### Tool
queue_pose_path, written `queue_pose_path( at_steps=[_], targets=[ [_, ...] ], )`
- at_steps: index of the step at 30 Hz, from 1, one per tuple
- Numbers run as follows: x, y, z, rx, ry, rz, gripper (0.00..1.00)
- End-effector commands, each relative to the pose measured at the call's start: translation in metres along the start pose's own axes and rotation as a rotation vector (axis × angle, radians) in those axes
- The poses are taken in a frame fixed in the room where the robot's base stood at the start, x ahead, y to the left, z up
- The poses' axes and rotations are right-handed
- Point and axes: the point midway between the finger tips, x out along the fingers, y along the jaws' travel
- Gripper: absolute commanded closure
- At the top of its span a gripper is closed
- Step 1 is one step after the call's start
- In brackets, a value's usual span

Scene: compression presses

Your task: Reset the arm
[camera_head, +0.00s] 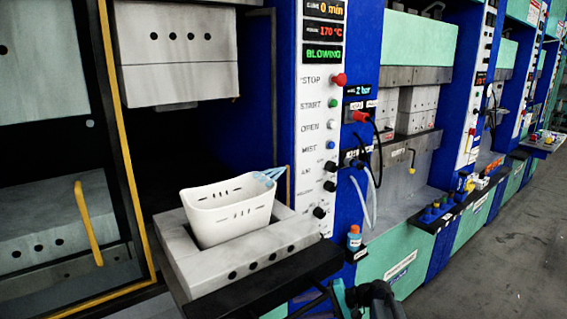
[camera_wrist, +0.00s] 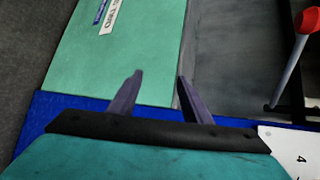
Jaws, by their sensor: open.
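My gripper (camera_wrist: 160,77) shows in the wrist view with its two dark fingers apart and nothing between them. Behind the fingers are a green panel (camera_wrist: 110,50) and a grey surface. In the head view, teal and black parts of my arm show at the bottom edge, right of the middle. I cannot make out the fingers there.
A white basket (camera_head: 230,217) sits in the grey lower mould (camera_head: 270,252) of the open press, with a light blue item (camera_head: 268,177) at its rim. A control panel (camera_head: 318,150) reads BLOWING. Grey floor (camera_head: 500,250) lies clear at right.

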Motion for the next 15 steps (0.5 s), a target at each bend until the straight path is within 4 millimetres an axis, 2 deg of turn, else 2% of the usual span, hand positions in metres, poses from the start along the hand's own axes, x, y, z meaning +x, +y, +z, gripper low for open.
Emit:
queue_pose_path(
  at_steps=[1, 6, 15],
  targets=[
    [0.013, 0.02, 0.01, 0.016, -0.015, 0.03, 0.56],
    [0.046, 0.082, 0.039, 0.054, -0.059, 0.136, 0.56],
    [0.086, 0.192, 0.102, 0.102, -0.139, 0.346, 0.56]
  ],
)
